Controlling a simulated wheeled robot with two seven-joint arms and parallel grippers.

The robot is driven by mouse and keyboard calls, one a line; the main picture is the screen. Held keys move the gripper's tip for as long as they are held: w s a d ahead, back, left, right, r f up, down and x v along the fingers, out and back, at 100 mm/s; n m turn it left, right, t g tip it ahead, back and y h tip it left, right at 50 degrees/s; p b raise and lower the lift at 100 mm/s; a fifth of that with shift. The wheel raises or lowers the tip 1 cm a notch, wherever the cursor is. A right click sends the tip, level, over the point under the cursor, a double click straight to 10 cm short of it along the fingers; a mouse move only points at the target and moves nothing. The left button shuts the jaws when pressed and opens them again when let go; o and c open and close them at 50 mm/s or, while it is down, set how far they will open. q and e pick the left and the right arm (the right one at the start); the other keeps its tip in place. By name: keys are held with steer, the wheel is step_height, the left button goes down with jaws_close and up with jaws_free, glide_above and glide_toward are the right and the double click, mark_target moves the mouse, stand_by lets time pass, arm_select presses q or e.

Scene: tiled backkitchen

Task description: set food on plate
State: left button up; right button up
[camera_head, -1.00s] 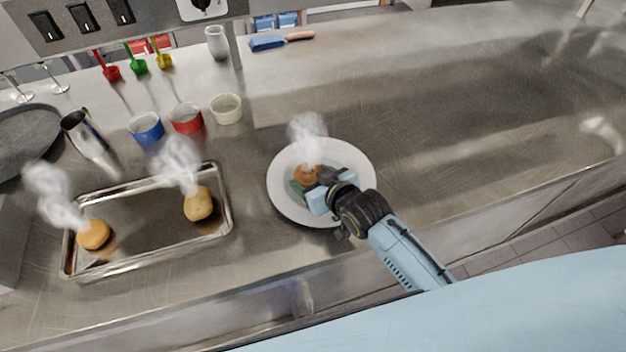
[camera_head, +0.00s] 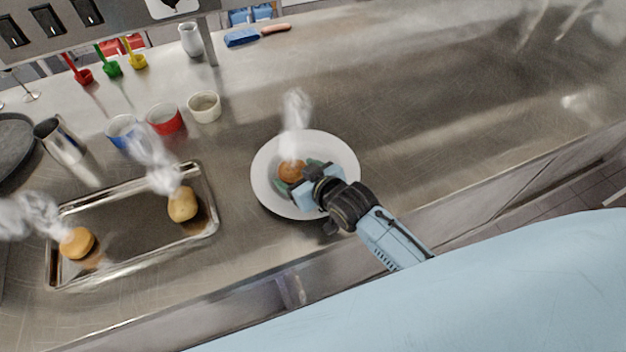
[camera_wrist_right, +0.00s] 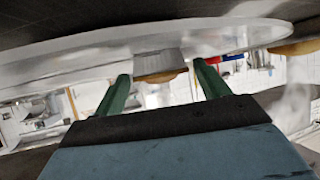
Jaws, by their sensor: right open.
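A white plate (camera_head: 268,196) lies on the steel counter, with a round brown food piece (camera_head: 291,172) on it, steaming. My right gripper (camera_head: 297,176) is open over the plate, its green fingers on either side of this piece. In the right wrist view, a brown edge of food (camera_wrist_right: 160,77) shows between the spread fingers, close to the plate (camera_wrist_right: 75,52); contact cannot be told. A metal tray (camera_head: 130,262) at left holds an orange-brown bun (camera_head: 77,243) and a yellowish potato-like piece (camera_head: 183,205), both steaming. My left gripper is not in view.
Behind the tray stand a metal jug (camera_head: 60,142), a blue bowl (camera_head: 121,131), a red bowl (camera_head: 165,119) and a cream bowl (camera_head: 204,107). A white vase (camera_head: 190,40) and a blue brush (camera_head: 242,37) are farther back. The counter right of the plate is clear.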

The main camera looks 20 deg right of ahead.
steer(key=v, duration=1.1)
steer(key=shift+s+p, duration=0.15)
steer(key=shift+p, duration=0.25)
